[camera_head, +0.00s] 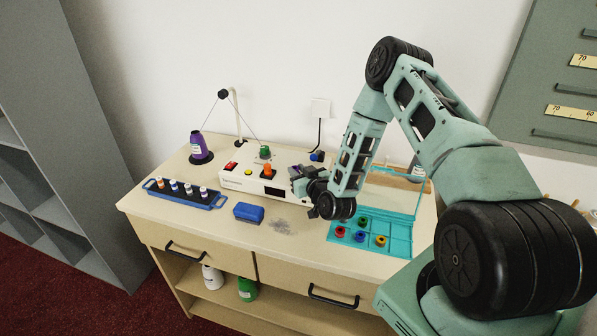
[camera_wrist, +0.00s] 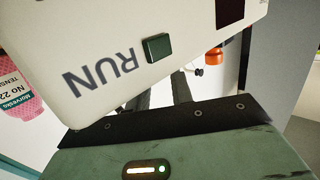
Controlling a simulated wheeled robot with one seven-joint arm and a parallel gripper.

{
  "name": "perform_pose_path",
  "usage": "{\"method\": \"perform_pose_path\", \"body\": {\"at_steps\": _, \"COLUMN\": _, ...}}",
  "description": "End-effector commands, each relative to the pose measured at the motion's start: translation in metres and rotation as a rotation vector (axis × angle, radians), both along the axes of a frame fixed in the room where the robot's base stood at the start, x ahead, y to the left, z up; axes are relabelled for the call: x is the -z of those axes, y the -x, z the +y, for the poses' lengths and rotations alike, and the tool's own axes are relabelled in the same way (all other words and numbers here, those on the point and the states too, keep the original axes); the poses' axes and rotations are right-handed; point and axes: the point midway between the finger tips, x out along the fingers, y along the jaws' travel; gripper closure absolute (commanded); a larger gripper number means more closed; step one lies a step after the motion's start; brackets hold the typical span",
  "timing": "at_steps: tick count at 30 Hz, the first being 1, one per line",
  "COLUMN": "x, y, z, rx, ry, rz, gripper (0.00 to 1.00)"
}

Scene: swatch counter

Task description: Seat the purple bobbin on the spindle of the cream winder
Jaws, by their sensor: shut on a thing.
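The cream winder (camera_head: 236,181) stands at the back middle of the counter. It has a red switch, a yellow button and a dark display; an orange piece (camera_head: 267,170) stands upright on top. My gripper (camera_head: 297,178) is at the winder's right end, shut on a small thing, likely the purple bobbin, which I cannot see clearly. In the wrist view the winder's front (camera_wrist: 105,50), with RUN and a green button, fills the upper left and hides my fingertips and what they hold. I cannot make out the winder's spindle for certain.
A purple thread cone (camera_head: 197,146) stands at the left rear. A teal open box (camera_head: 396,244) with coloured bobbins lies at right. The front middle is mostly clear.

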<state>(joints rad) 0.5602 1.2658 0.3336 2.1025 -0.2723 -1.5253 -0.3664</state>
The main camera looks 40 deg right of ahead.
Motion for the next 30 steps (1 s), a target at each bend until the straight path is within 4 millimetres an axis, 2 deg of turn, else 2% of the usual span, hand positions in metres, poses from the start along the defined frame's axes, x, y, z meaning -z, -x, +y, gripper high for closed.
{"method": "perform_pose_path", "body": {"at_steps": 10, "x": 0.0, "y": 0.0, "z": 0.0, "rx": 0.0, "ry": 0.0, "rz": 0.0, "gripper": 0.98}}
{"method": "perform_pose_path", "body": {"at_steps": 11, "x": 0.0, "y": 0.0, "z": 0.0, "rx": 0.0, "ry": 0.0, "rz": 0.0, "gripper": 0.75}}
{"method": "perform_pose_path", "body": {"at_steps": 13, "x": 0.0, "y": 0.0, "z": 0.0, "rx": 0.0, "ry": 0.0, "rz": 0.0, "gripper": 0.55}}
{"method": "perform_pose_path", "body": {"at_steps": 14, "x": 0.0, "y": 0.0, "z": 0.0, "rx": 0.0, "ry": 0.0, "rz": 0.0, "gripper": 0.52}}
{"method": "perform_pose_path", "body": {"at_steps": 23, "x": 0.0, "y": 0.002, "z": 0.0, "rx": 0.0, "ry": 0.0, "rz": 0.0, "gripper": 0.52}}
{"method": "perform_pose_path", "body": {"at_steps": 26, "x": 0.0, "y": 0.009, "z": 0.001, "rx": 0.0, "ry": 0.0, "rz": 0.001, "gripper": 0.52}}
{"method": "perform_pose_path", "body": {"at_steps": 30, "x": -0.002, "y": 0.031, "z": 0.003, "rx": -0.001, "ry": 0.0, "rz": 0.003, "gripper": 0.52}}
